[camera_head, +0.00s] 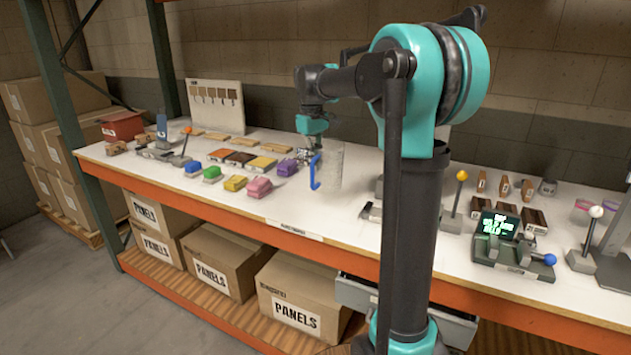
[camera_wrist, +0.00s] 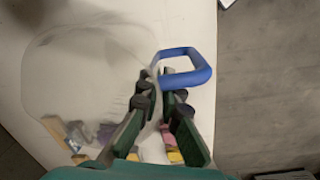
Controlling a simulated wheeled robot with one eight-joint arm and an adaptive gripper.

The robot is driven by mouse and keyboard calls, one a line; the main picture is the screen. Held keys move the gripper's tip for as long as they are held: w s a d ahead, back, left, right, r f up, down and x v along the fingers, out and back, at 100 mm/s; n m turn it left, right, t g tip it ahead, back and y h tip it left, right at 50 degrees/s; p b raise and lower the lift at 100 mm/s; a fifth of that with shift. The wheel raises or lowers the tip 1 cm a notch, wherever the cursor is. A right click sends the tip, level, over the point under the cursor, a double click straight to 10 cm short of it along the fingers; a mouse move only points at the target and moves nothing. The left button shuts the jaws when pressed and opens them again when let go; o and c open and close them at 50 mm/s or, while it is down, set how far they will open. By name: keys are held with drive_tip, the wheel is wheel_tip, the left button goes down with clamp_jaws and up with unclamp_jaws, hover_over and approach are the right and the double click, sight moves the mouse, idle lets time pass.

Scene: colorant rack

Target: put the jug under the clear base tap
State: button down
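The jug is clear (camera_head: 331,163) with a blue handle (camera_head: 315,173); it looks upright at the middle of the white table. In the wrist view its round body (camera_wrist: 80,65) is faint at left and the blue handle (camera_wrist: 205,68) is near the centre. My gripper (camera_head: 310,153) is at the jug's handle side. In the wrist view its fingertips (camera_wrist: 160,88) come close together at the handle's inner end; their grip on it is unclear. Which fixture is the clear base tap is unclear; a white-knobbed lever (camera_head: 596,213) stands at far right.
Several coloured blocks (camera_head: 235,183) lie left of the jug. A yellow-knobbed lever (camera_head: 461,176) and a device with a green display (camera_head: 497,226) stand to the right. A pegboard panel (camera_head: 216,106) stands at the back. The table's orange front edge (camera_head: 210,203) is near the jug.

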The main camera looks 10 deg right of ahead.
sight(316, 191)
drive_tip(key=shift+f, duration=3)
drive_tip(key=shift+f, duration=0.1)
drive_tip(key=c, duration=1.7)
unclamp_jaws()
